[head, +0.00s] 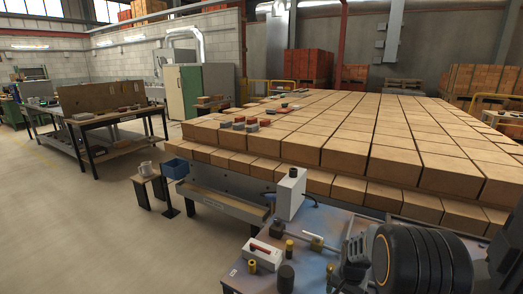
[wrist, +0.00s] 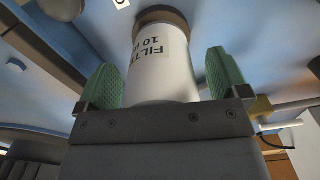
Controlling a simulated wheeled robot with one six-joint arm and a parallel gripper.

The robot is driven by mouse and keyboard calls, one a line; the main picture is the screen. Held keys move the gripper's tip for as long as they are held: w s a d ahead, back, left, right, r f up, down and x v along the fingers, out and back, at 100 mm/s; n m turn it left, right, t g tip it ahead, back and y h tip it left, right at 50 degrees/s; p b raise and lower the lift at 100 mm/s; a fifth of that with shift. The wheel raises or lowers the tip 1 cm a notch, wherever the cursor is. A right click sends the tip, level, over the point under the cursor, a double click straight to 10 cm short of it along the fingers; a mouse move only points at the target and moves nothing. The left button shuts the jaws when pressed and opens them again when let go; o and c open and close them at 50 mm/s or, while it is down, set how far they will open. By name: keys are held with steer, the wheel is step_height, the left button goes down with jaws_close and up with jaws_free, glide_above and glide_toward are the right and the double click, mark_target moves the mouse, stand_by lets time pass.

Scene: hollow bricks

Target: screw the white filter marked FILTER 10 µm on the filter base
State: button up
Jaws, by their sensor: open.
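The white filter (wrist: 158,70) shows in the wrist view with the black print "FILTER 10" upside down on its side. A dark brown ring (wrist: 162,15) is at its far end; I cannot tell whether this is the filter's own rim or the filter base. My gripper (wrist: 163,78) is open, with one green pad on each side of the filter and a visible gap at both pads. The filter's near end is hidden behind the gripper body. In the head view I cannot make out the filter or its base.
In the head view a blue-grey bench top (head: 318,240) holds a white box (head: 290,194), a white unit with a red part (head: 263,254) and several small fittings. A large stack of bricks (head: 345,150) stands behind. The floor (head: 90,230) at left is clear.

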step_height(320, 180, up, 13)
steer(key=shift+f+p, duration=0.2)
steer(key=shift+p, duration=0.5)
steer(key=shift+r, duration=0.45)
steer(key=shift+s+a+f+n, duration=0.1)
steer(key=shift+s+f+n, duration=0.4)
steer(key=shift+s+n, duration=0.1)
steer(key=s+a+r+n+t+p, duration=0.2)
steer(key=s+a+r+n+p, duration=0.1)
steer(key=s+r, duration=0.4)
steer(key=s+a+r+n+t+p, duration=0.1)
steer(key=s+a+r+n+p, duration=0.2)
steer(key=r, duration=0.6)
steer(key=s+a+p, duration=0.2)
steer(key=s+a, duration=0.1)
steer(key=s, duration=0.1)
steer(key=shift+s+a+n+t+p, duration=0.25)
steer(key=shift+s+n+t+p, duration=0.05)
steer(key=shift+s+t, duration=0.1)
